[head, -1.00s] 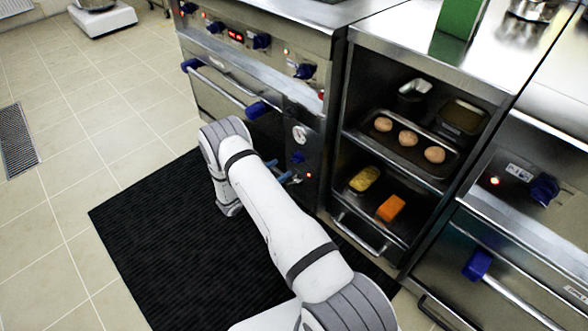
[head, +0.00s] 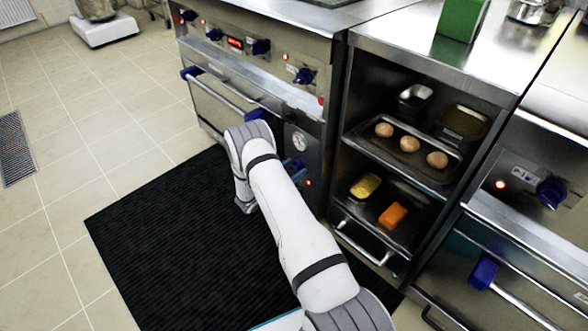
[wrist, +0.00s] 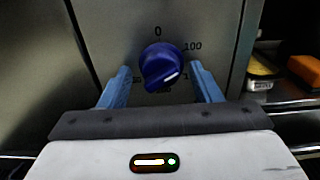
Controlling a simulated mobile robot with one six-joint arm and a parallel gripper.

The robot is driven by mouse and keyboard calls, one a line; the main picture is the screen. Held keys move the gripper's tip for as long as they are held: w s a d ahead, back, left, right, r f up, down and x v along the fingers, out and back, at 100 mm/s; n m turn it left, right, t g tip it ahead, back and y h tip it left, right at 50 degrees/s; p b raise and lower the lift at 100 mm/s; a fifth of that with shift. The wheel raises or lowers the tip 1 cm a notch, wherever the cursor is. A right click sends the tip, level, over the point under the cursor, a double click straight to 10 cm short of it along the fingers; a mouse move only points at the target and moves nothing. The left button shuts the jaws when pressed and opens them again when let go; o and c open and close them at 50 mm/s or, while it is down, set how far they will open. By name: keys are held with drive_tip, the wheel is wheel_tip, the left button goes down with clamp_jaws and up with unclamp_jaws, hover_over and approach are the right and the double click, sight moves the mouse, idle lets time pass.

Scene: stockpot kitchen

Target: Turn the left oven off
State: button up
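The left oven (head: 233,75) has a narrow steel panel with a round white gauge, a blue knob and a lit red light (head: 308,183). In the wrist view the blue knob (wrist: 161,62) sits on a dial with 0 at the top and 100 at upper right. Its narrow end with a white mark points down, away from the 0. My gripper (wrist: 160,70) is open, with one blue finger on each side of the knob. Gaps show between fingers and knob. In the head view my arm mostly hides the gripper.
An open cabinet (head: 345,150) right of the panel holds trays of food, including an orange block (head: 393,215). Another oven (head: 500,270) with a blue knob (head: 551,192) is at right. A black mat (head: 170,250) covers the floor under my arm.

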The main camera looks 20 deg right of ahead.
drive_tip(key=c, duration=0.9)
drive_tip(key=shift+d, duration=0.1)
drive_tip(key=shift+c, duration=0.2)
drive_tip(key=shift+w+n, duration=0.1)
drive_tip(key=shift+n, duration=0.2)
drive_tip(key=shift+a, duration=0.2)
drive_tip(key=n, duration=0.5)
drive_tip(key=shift+a, duration=0.1)
drive_tip(key=n, duration=0.5)
drive_tip(key=shift+r, duration=0.1)
drive_tip(key=shift+n, duration=0.6)
